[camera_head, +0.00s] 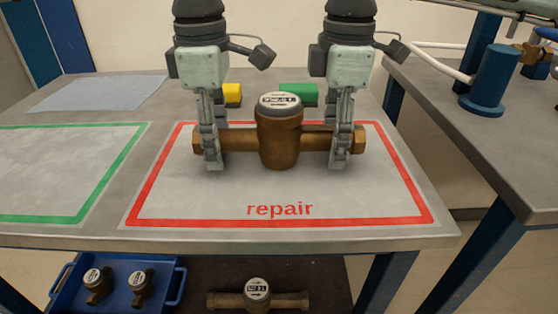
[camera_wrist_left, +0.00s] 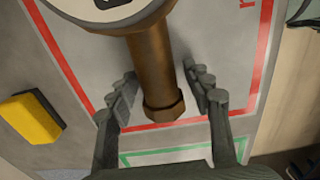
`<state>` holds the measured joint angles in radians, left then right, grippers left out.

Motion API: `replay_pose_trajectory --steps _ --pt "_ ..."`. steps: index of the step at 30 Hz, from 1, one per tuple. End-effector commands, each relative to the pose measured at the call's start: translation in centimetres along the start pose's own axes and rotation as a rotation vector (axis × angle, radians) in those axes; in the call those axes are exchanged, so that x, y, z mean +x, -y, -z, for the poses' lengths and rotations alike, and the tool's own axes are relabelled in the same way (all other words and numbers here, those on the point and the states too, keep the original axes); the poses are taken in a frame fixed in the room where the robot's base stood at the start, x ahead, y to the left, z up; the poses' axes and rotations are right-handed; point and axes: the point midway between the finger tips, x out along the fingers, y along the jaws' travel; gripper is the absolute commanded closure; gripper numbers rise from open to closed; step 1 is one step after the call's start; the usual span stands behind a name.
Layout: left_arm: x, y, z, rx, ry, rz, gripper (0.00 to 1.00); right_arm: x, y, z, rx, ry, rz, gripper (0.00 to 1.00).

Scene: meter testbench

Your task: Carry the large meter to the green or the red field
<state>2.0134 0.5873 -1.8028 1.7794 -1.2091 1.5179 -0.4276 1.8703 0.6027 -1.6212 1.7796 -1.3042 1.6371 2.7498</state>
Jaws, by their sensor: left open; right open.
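The large brass meter (camera_head: 279,140) with a white dial lies inside the red field (camera_head: 176,222), which is marked "repair". It appears to rest on the table, its two pipe ends pointing left and right. My left gripper (camera_head: 213,165) is at the left pipe end, and my right gripper (camera_head: 340,162) is at the right pipe end. In the left wrist view the open fingers of my left gripper (camera_wrist_left: 165,100) stand on both sides of the pipe (camera_wrist_left: 153,65), with gaps. My right gripper is open around its pipe end. The green field (camera_head: 92,205) lies to the left.
A yellow block (camera_head: 232,94) and a green block (camera_head: 300,95) stand behind the meter. A blue-grey sheet (camera_head: 97,93) lies at the back left. Below the table are a blue tray (camera_head: 118,308) with small meters and another meter (camera_head: 257,296). A bench (camera_head: 460,125) stands at right.

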Motion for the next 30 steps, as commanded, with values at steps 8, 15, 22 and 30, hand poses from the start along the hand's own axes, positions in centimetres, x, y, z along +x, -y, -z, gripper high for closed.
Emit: replay_pose_trajectory --steps 8,15,22,30 --pt "-2.5 -0.1 -0.1 0.000 0.003 -0.004 0.50 0.0 0.0 0.0 0.000 0.000 0.000 0.50" --pt "-7.7 -0.1 -0.1 0.000 0.002 -0.003 0.50 0.0 0.0 0.0 0.000 0.000 0.000 0.50" --pt "-11.1 0.0 0.0 0.000 0.000 0.000 0.50 0.0 0.0 0.0 0.000 0.000 0.000 0.50" --pt "-12.1 0.0 0.0 0.000 0.000 0.000 0.50 -1.7 -0.1 0.0 0.002 -0.002 -0.005 0.50"
